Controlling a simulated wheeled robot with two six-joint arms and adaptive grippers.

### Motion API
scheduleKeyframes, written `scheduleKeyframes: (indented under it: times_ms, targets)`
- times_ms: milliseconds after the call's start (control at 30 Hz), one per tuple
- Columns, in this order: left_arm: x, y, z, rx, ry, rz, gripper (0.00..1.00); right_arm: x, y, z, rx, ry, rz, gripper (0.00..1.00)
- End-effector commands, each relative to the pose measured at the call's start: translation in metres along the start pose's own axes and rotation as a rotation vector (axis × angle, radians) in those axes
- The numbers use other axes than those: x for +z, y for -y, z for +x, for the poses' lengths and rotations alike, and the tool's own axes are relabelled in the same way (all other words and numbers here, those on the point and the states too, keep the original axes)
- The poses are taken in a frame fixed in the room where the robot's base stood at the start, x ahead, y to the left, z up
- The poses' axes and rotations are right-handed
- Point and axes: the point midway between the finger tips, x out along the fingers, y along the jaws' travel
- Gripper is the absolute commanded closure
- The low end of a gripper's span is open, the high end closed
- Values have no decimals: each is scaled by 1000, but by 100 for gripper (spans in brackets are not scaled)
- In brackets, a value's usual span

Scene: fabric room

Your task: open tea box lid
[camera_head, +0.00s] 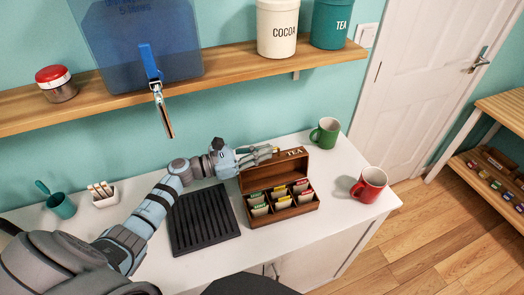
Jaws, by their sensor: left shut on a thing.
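A brown wooden tea box (312,205) stands on the white counter, with several tea packets in its compartments. Its lid (287,170), marked TEA, is raised at the back, so the inside shows. My left arm comes in from the left over a dark ribbed tray. My left gripper (270,153) is at the lid's upper edge and shut on the lid. The fingertips partly cover the edge, so the exact contact is hard to see. My right gripper is not in view.
A green mug (325,133) stands behind the box and a red mug (369,185) to its right. The black ribbed tray (203,219) lies left of it. A teal cup (61,205) and a small white holder (103,196) are at left. A wooden shelf (225,72) runs above.

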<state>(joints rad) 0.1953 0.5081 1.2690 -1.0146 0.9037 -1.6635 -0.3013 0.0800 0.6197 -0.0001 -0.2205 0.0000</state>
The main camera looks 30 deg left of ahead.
Motion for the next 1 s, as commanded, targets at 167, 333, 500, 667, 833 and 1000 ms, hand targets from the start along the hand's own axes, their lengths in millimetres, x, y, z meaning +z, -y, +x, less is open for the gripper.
scheduleKeyframes:
  times_ms: [167, 333, 500, 667, 833, 1000]
  targets:
    - [-1, -1, -2, 4, -4, 8, 100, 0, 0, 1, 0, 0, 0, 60]
    - [-1, 16, -2, 2, -4, 145, 100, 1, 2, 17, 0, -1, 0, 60]
    - [2, 37, -2, 3, -4, 319, 100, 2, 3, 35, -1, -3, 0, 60]
    - [6, 40, -2, 6, -6, 349, 100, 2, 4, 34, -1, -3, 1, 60]
    - [7, 39, -2, 6, -6, 347, 92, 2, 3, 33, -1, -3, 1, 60]
    - [6, 40, -2, 5, -6, 345, 73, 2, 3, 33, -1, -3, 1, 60]
